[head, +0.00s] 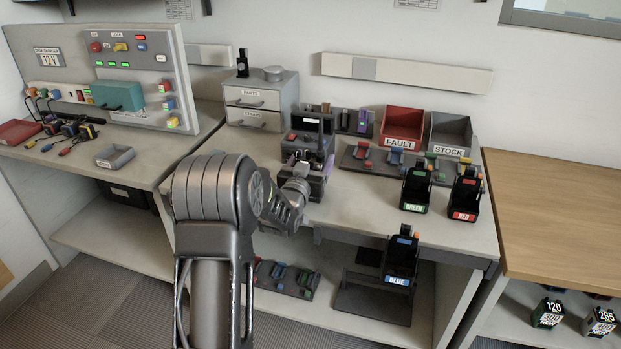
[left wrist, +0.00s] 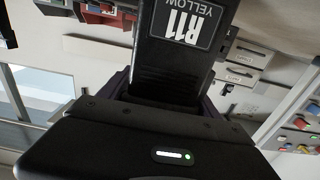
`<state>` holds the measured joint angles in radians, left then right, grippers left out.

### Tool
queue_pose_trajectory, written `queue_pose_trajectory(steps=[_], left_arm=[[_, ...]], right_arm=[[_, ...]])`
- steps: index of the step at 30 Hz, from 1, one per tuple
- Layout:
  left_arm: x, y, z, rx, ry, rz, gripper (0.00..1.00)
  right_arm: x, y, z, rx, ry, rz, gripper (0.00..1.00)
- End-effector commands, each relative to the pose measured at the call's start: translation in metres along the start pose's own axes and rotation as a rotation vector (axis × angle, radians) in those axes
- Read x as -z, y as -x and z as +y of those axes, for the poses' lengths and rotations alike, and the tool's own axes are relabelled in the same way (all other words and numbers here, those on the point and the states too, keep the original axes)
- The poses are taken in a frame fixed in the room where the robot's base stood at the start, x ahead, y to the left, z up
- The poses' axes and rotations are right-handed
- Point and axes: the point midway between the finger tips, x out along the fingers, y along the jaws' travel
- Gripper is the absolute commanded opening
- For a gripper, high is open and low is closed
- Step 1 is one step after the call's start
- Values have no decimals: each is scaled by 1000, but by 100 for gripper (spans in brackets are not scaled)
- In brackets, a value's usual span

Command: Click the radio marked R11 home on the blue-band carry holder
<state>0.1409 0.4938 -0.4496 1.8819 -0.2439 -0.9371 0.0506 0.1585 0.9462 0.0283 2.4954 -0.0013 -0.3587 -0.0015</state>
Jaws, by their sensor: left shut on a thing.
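A black radio (left wrist: 170,65) with a label reading R11 YELLOW fills the middle of the left wrist view, its label upside down. My left gripper (head: 308,180) is shut on this radio; purple parts show at the radio's sides. In the head view the gripper is at the left of the middle bench, against a dark device, and I cannot clearly tell the radio from that device. My right gripper is not in view.
The green-band holder (head: 414,207) and red-band holder (head: 464,215) stand behind the blue one. A dark device (head: 309,124) stands by the gripper. FAULT (head: 403,144) and STOCK (head: 450,149) bins are at the back. Bench top is clear between gripper and blue holder.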

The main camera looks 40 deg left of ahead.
Motion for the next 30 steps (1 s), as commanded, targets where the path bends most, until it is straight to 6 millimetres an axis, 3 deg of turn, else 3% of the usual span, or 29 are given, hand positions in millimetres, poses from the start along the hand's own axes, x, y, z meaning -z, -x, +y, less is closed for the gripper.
queue_pose_trajectory(steps=[7, 17, 30], left_arm=[[0, 0, 0, 0, 0, 0, 9], [7, 0, 0, 0, 0, 5, 9], [81, 0, 0, 0, 1, 8, 9]], right_arm=[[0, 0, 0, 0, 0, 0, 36], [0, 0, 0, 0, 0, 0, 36], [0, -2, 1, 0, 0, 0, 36]])
